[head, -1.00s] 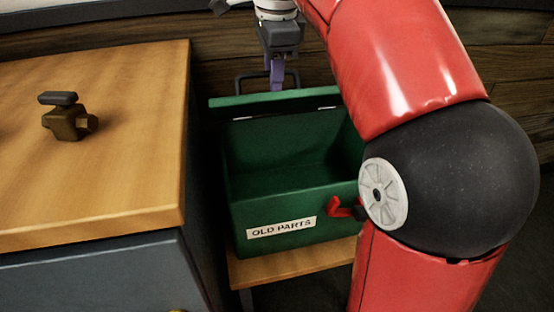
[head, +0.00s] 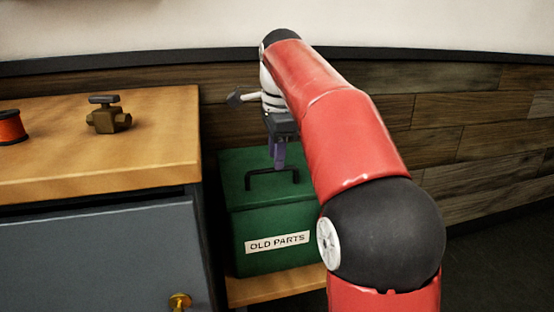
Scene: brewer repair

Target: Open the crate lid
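The green crate (head: 286,258) with the "OLD PARTS" label (head: 277,243) stands right of the wooden-topped cabinet. Its green lid (head: 240,168) lies down over the crate, and no inside shows. A dark bar handle (head: 258,186) stands up from the lid. My gripper (head: 279,165), with purple fingers, points down at the handle. Its tips are at or just above the bar; I cannot tell whether they touch or grip it. My red arm covers the crate's right side.
A brown valve part (head: 108,119) and an orange-red spool (head: 11,127) sit on the cabinet's wooden top (head: 60,170). The crate rests on a low wooden stand (head: 270,287). A plank wall (head: 480,130) rises behind.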

